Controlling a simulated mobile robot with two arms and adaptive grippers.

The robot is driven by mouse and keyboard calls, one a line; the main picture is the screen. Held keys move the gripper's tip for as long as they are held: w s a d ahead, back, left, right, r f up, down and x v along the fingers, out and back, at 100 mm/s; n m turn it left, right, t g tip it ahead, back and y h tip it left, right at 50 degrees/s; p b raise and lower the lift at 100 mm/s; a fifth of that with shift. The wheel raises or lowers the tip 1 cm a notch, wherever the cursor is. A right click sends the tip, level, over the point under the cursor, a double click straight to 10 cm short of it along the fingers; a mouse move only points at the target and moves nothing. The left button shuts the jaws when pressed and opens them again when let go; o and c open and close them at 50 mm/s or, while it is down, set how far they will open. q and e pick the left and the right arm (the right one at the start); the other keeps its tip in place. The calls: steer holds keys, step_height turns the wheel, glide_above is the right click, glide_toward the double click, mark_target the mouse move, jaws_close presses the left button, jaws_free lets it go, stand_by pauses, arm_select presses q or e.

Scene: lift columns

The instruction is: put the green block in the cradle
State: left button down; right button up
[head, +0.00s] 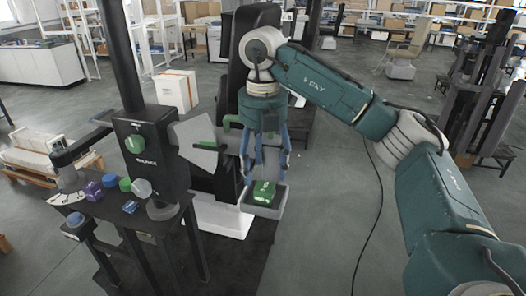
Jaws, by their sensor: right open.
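The green block (264,191) sits inside a small grey open-topped holder (278,206), which looks like the cradle. My right gripper (265,176) points down from above, with its blue fingers spread apart to the left and right over the block. The fingers hold nothing that I can see. Whether the fingertips touch the holder or the block is hard to tell. My left gripper is not in view.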

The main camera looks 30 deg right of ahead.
mark_target(262, 187)
step_height(262, 187, up, 6)
stand_by(0.4)
steer(key=shift+a, duration=0.1)
